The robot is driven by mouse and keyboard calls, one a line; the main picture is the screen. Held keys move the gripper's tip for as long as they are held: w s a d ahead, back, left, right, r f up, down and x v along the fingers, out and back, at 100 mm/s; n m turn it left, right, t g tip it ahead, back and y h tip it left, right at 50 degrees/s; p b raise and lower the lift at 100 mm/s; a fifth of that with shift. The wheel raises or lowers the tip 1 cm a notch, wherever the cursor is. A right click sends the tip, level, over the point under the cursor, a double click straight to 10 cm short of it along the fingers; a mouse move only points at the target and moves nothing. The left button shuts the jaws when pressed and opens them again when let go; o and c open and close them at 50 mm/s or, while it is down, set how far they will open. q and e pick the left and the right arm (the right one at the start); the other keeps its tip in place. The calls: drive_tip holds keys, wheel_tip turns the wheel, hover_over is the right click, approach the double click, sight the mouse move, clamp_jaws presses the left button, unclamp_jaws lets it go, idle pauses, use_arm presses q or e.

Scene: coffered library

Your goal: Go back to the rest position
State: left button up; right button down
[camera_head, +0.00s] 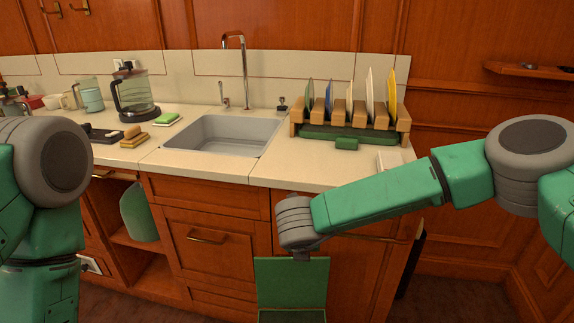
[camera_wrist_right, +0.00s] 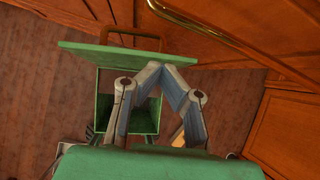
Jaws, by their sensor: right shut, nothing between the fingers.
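My right arm reaches in from the right in the head view, and its grey wrist (camera_head: 297,222) hangs in front of the counter's cabinets. My right gripper (camera_wrist_right: 168,67) shows in the wrist view with its fingertips together and nothing between them. In the head view its fingers are mostly hidden below the wrist. My left arm (camera_head: 45,180) stands at the left edge of the head view, bent downward. Its gripper is outside the picture.
A green bin (camera_head: 291,283) with a raised lid stands below my right wrist; the lid (camera_wrist_right: 125,58) lies close beyond the fingers. The counter (camera_head: 300,174) holds a sink (camera_head: 222,134), a plate rack (camera_head: 345,130) and a coffee pot (camera_head: 133,93). Open floor lies at lower right.

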drive_tip(key=s+d+f+n+y, duration=0.1)
drive_tip(key=s+d+f+n, duration=0.2)
drive_tip(key=s+f+n, duration=0.7)
drive_tip(key=s+d+f+n+y, duration=0.1)
drive_tip(key=s+d+f+n, duration=0.25)
drive_tip(key=s+n, duration=0.75)
drive_tip(key=s+d+n+g, duration=0.5)
drive_tip(key=s+d+n, duration=0.9)
drive_tip(key=s+n, duration=0.2)
drive_tip(key=shift+s+d+n+g+h, duration=0.15)
drive_tip(key=shift+s+n+g+h, duration=0.15)
drive_tip(key=shift+s+n+g, duration=0.1)
drive_tip(key=shift+w+d+f, duration=0.15)
drive_tip(key=shift+w+d, duration=0.05)
drive_tip(key=shift+d, duration=0.05)
drive_tip(key=shift+a, duration=0.15)
